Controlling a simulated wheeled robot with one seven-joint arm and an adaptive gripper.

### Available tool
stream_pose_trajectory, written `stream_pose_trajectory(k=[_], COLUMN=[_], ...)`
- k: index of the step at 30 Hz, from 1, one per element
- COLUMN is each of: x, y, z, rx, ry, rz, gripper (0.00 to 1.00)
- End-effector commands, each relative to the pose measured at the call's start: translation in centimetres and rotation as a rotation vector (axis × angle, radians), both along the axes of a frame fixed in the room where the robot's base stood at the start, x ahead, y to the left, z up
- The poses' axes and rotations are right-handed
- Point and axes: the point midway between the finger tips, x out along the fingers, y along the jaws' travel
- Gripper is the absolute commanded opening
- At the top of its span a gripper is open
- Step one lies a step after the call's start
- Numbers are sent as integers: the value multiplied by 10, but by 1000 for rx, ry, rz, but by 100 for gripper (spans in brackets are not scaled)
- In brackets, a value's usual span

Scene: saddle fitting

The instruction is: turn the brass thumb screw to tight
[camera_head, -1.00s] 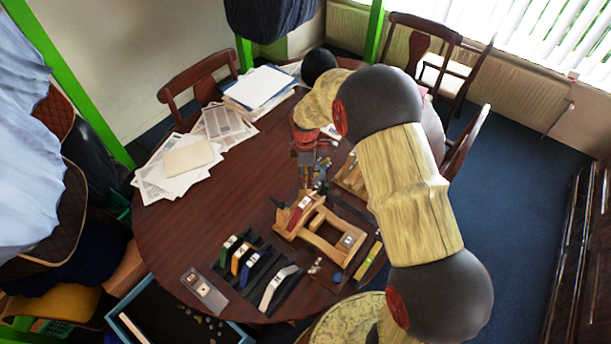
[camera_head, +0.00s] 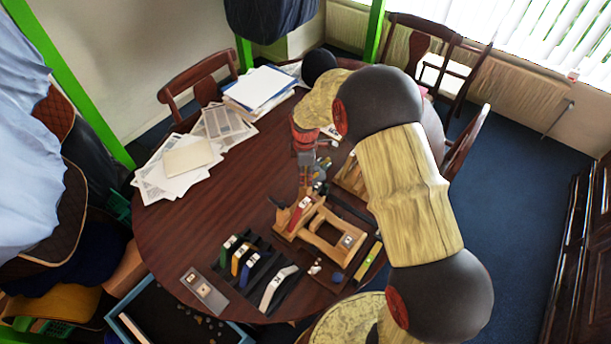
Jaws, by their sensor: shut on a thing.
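My gripper (camera_head: 316,188) points down at the upper end of a light wooden fixture (camera_head: 326,239) on the round table. It is small and dark in the head view, and its jaws are shut at the place where the fixture's screw sits. The brass thumb screw is hidden between or behind the fingers, so I cannot see how far it is turned. A red piece with a white label (camera_head: 300,211) is in the left part of the fixture, just below the gripper.
A black rack (camera_head: 251,267) holds several coloured saddle pieces, with a white one (camera_head: 277,287) at its right. A grey plate (camera_head: 204,291) lies at the table's front left. Papers (camera_head: 183,163) cover the back left. The table's middle left is bare.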

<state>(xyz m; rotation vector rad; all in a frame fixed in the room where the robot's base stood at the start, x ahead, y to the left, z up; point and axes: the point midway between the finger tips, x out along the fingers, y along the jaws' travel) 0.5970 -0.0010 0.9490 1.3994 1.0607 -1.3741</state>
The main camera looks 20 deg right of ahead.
Motion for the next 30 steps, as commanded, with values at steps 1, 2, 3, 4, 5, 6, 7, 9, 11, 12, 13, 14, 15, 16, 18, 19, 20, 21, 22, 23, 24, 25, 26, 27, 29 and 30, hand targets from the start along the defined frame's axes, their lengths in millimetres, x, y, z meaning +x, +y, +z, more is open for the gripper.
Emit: stream_pose_trajectory(k=[1, 2, 3, 4, 5, 6, 7, 9, 11, 12, 13, 14, 15, 16, 18, 19, 20, 21, 22, 23, 24, 25, 26, 27, 29, 30], x=[0, 0, 0, 0, 0, 0, 0, 0, 0, 0, 0, 0, 0, 0, 0, 0, 0, 0, 0, 0, 0, 0, 0, 0, 1, 0], y=[0, 0, 0, 0, 0, 0, 0, 0, 0, 0, 0, 0, 0, 0, 0, 0, 0, 0, 0, 0, 0, 0, 0, 0, 0, 0], z=[0, 0, 0, 0, 0, 0, 0, 0, 1, 1, 1, 1, 1, 1, 0, 0, 0, 0, 0, 0, 1, 1, 1, 1, 1, 1], rx=[0, 0, 1, 1, 1, 2, 2, 3, 5, 6, 6, 7, 8, 9, 10, 11, 12, 13, 14, 15, 17, 17, 18, 19, 21, 22], ry=[0, 1, 1, 1, 2, 2, 3, 3, 4, 5, 5, 5, 6, 7, 9, 11, 10, 11, 12, 13, 13, 13, 14, 15, 15, 17], rz=[-5, -10, -18, -27, -38, -53, -68, -108, -148, -179, -204, -230, -266, -293, -360, -388, -417, -455, -483, -512, -550, -579, -607, -646, -703, -741], gripper=[0, 0, 0, 0, 0, 0, 0, 0, 0, 0, 0, 0, 0, 0, 0, 0, 0, 0, 0, 0, 0, 0, 0, 0, 0, 0])
